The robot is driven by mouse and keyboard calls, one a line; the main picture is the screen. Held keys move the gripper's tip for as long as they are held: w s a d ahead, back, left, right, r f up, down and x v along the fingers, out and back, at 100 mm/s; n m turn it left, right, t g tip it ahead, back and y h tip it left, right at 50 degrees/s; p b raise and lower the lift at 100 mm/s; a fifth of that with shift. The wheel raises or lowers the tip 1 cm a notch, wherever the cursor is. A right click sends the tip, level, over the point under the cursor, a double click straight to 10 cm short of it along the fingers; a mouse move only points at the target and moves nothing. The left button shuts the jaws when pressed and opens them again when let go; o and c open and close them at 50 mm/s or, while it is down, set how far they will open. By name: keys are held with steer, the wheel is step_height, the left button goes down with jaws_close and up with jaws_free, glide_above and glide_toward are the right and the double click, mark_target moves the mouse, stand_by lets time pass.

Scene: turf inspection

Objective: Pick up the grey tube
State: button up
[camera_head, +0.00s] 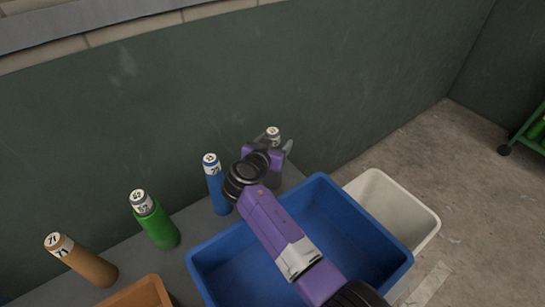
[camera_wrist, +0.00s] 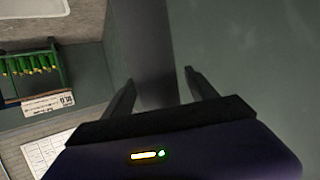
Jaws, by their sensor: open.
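The grey tube (camera_head: 273,134) stands on the grey ledge by the wall in the head view, at the right end of the row. Its white labelled top shows, and most of its body is hidden behind my gripper. My gripper (camera_head: 284,147) is open and right at the tube. In the wrist view my two open fingers (camera_wrist: 159,76) point away from the camera.
A blue tube (camera_head: 216,185), a green tube (camera_head: 156,222) and an orange tube (camera_head: 88,264) stand to the left. A blue bin (camera_head: 214,273) lies under my arm, beside a white bin (camera_head: 423,215) and an orange bin (camera_head: 140,297). The wrist view shows a green rack (camera_wrist: 32,72) of green tubes.

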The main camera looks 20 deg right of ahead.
steer(key=shift+w+d, duration=0.1)
steer(key=shift+w, duration=0.05)
jaws_close()
stand_by(0.4)
